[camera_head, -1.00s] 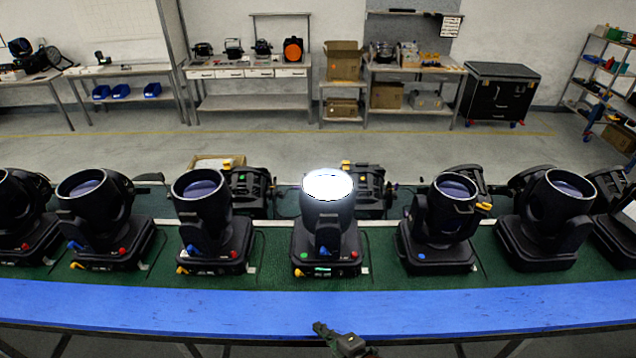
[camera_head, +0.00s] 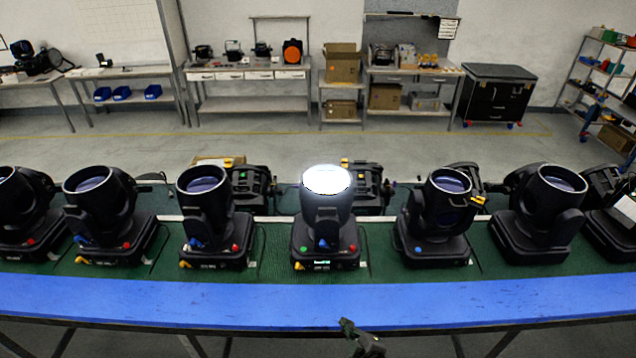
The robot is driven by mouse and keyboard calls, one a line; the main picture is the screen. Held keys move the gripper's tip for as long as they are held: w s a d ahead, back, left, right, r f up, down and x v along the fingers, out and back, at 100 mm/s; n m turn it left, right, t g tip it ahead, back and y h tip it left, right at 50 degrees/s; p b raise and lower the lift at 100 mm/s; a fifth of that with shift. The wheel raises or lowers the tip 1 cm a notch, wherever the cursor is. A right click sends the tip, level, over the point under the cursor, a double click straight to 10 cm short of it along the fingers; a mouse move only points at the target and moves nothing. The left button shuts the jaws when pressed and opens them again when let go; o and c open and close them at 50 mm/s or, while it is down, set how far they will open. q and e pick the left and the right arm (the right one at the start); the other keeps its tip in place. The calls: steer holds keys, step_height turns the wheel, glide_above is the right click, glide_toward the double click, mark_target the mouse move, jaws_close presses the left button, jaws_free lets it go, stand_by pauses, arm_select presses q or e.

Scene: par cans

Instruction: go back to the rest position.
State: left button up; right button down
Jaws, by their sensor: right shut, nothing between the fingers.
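My right gripper (camera_head: 347,326) shows at the bottom centre, just in front of the near edge of the blue table strip (camera_head: 150,303). It is shut and empty, and it touches none of the lights. My left gripper is not in view. A lit par can (camera_head: 325,215) stands upright in the middle of the row, its lens glowing white. Dark par cans stand on both sides of it, such as one to its left (camera_head: 205,220) and one to its right (camera_head: 440,220).
The lights stand on a green mat (camera_head: 272,262) behind the bare blue strip. More black fixtures (camera_head: 250,185) lie behind the front row. Workbenches (camera_head: 250,75), a black wheeled case (camera_head: 497,95) and a shelf (camera_head: 605,85) stand far back, across open floor.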

steer(key=s+d+f+m+g+h, duration=0.2)
steer(key=s+d+m, duration=0.25)
steer(key=d, duration=0.35)
steer(key=s+d+f+m+g+h, duration=0.2)
steer(key=s+d+m, duration=0.3)
steer(key=d, duration=0.4)
steer(key=s+d+f+m+g+h, duration=0.1)
steer(key=s+d+m+g, duration=0.1)
steer(key=s+d, duration=0.45)
steer(key=s+d+f+m+g, duration=0.1)
steer(key=s+d+m+g, duration=0.15)
steer(key=s, duration=0.75)
step_height(320, 180, down, 35)
steer(key=s+b, duration=0.1)
steer(key=b, duration=0.6)
steer(key=s+f+g+b, duration=0.1)
steer(key=s+f+b, duration=0.2)
steer(key=s+f, duration=0.7)
steer(key=s+f+n+g+b, duration=0.1)
steer(key=s+f+b, duration=0.1)
steer(key=s+f, duration=0.8)
step_height(320, 180, down, 6)
steer(key=shift+s+a+r+b, duration=0.15)
steer(key=shift+a+r+b, duration=0.1)
steer(key=shift+a+b, duration=0.15)
